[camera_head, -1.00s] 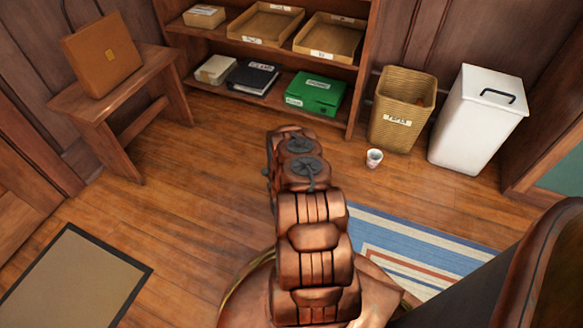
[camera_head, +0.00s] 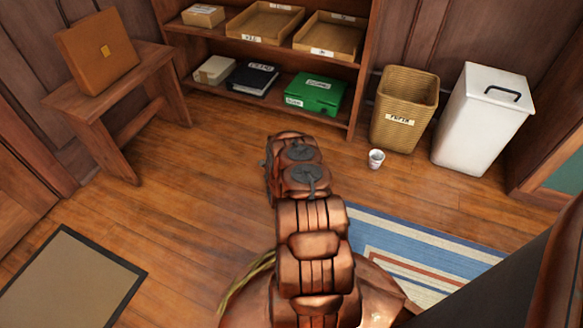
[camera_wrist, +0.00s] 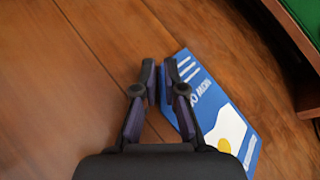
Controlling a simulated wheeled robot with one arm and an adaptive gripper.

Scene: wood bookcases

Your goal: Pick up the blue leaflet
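The blue leaflet (camera_wrist: 205,97) shows in the wrist view, with white lettering, white stripes and a white and yellow shape. It appears to lie flat on the wood floor, angled from upper left to lower right. My gripper (camera_wrist: 159,78) is over the leaflet's left edge. Its dark fingertips are close together, with a narrow gap between them, and the right finger covers part of the leaflet. I cannot tell whether the fingers touch it. In the head view, my arm hides the gripper, and the leaflet is not visible.
A bookcase (camera_head: 351,108) with trays, a black binder and a green box (camera_head: 316,94) stands ahead. To the right are a wicker basket (camera_head: 404,103), a white bin (camera_head: 482,120) and a small cup (camera_head: 376,159). A bench (camera_head: 88,105) stands left. Floor between is clear.

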